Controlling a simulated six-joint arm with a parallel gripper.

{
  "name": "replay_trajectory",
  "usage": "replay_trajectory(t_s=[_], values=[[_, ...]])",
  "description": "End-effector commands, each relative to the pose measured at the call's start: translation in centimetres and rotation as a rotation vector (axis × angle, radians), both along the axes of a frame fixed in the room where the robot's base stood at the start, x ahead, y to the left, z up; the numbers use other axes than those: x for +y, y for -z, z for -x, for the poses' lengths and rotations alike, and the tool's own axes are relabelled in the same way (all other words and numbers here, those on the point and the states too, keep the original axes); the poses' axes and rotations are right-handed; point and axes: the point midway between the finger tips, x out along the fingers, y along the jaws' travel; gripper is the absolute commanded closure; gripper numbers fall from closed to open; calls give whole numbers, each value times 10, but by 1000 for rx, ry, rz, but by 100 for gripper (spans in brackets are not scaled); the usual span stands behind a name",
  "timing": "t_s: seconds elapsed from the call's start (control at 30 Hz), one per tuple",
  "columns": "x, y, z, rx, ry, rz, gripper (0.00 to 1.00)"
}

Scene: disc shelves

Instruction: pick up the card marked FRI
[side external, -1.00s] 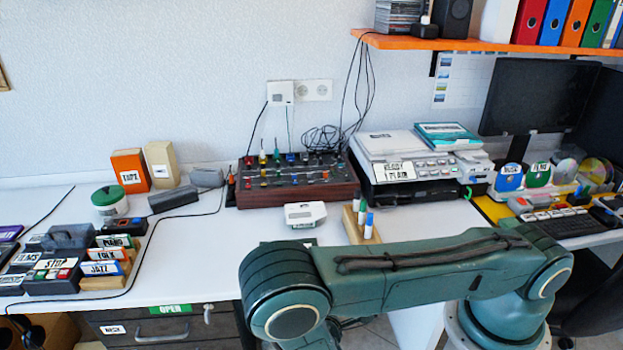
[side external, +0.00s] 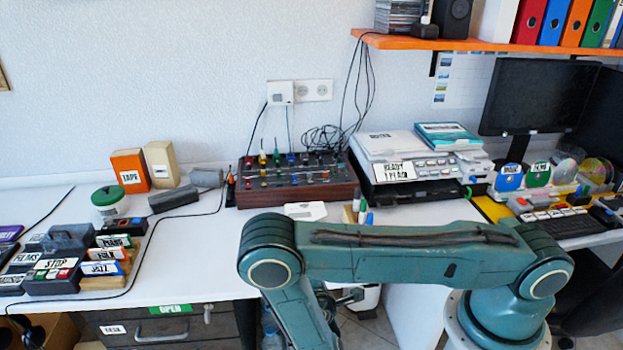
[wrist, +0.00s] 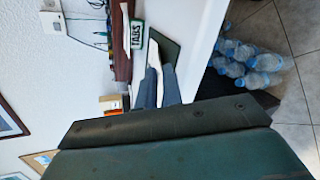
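I cannot make out a card marked FRI in either view. In the wrist view, my gripper (wrist: 160,87) shows as two grey-blue fingers at the middle. A narrow white piece (wrist: 154,54) shows at and between their tips, over a dark green slab (wrist: 168,46) at the table's edge. I cannot tell whether the fingers grip this piece, and no lettering shows on it. In the side external view, my arm hides this spot and my gripper is not clearly seen.
A white box (wrist: 136,33) marked TABS lies near the fingers. The brown control panel (side external: 290,196) and printer (side external: 418,185) stand behind my arm. Cards (side external: 102,268) stand in a wooden rack at left. Table between is mostly clear. Bottles (wrist: 245,60) are on the floor.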

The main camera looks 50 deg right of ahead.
Motion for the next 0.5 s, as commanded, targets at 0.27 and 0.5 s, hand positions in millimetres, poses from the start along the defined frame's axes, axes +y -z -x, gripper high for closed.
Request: replay_trajectory(t_s=[0.27,0.5], values=[[-12,5,-9,0,3,0,92],[-29,13,-24,0,4,-1,92]])
